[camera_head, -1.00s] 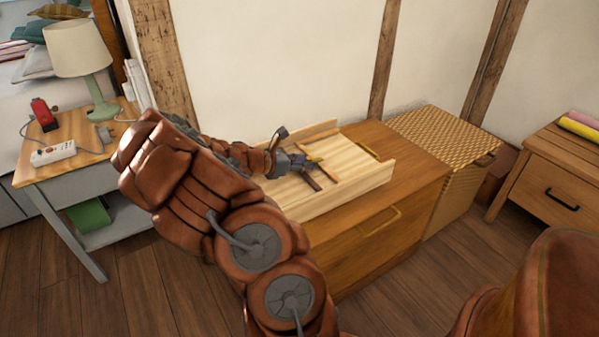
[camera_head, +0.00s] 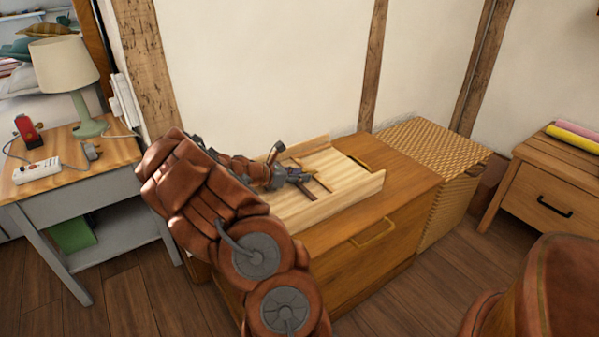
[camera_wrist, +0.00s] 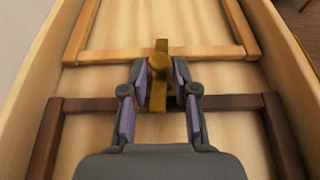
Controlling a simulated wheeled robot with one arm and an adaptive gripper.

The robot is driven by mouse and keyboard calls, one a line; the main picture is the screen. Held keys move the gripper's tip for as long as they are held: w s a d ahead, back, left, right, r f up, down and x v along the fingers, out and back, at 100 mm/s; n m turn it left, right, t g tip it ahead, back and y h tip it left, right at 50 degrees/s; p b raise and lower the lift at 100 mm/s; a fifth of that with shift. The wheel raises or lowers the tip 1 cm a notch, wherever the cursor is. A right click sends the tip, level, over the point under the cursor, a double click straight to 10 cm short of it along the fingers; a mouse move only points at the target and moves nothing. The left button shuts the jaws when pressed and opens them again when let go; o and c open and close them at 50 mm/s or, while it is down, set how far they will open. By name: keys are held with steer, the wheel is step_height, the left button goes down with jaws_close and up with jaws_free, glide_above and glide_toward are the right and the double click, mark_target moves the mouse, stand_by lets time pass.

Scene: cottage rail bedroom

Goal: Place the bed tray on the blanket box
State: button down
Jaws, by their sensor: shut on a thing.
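The bed tray (camera_head: 345,187) is pale wood with raised sides and darker wooden bars across its face. It lies roughly level over the top of the blanket box (camera_head: 412,192), a brown wooden chest with brass handles. Whether it rests fully on the lid or hangs just above it I cannot tell. My gripper (camera_head: 296,176) is over the middle of the tray. In the wrist view my gripper (camera_wrist: 166,92) is shut on a brass knob (camera_wrist: 180,72) at the centre of the tray (camera_wrist: 160,141). My arm hides the tray's near left part.
A woven basket (camera_head: 430,148) stands right of the box. A wooden nightstand (camera_head: 530,190) is at far right. A side table (camera_head: 110,160) with a lamp (camera_head: 66,65) and power strip (camera_head: 36,171) stands left. The wall is close behind; wooden floor is open in front.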

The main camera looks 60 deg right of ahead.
steer(key=shift+r, duration=0.1)
steer(key=c, duration=0.9)
jaws_free()
step_height(320, 180, up, 4)
steer(key=p, duration=0.3)
glide_above(272, 194)
steer(key=shift+w+a+r+p, duration=0.2)
steer(key=shift+a+r+p, duration=0.15)
steer(key=shift+a, duration=0.3)
steer(key=s+a+r+m+t+y, duration=0.1)
steer(key=s+a+m+y, duration=0.3)
steer(key=a, duration=1.1)
steer(key=s+a+r+m+t+y, duration=0.1)
steer(key=s+a+m+y, duration=0.3)
steer(key=s+a, duration=0.4)
steer(key=s+a+r+m+t+y, duration=0.1)
steer(key=s+a+r+m+y, duration=0.2)
steer(key=a, duration=1.9)
steer(key=shift+s+a+m+y, duration=0.2)
steer(key=shift+s+y, duration=0.05)
steer(key=shift+s, duration=0.7)
steer(key=shift+s+a+m+y, duration=0.15)
steer(key=shift+s+m+y, duration=0.1)
steer(key=shift+s, duration=0.7)
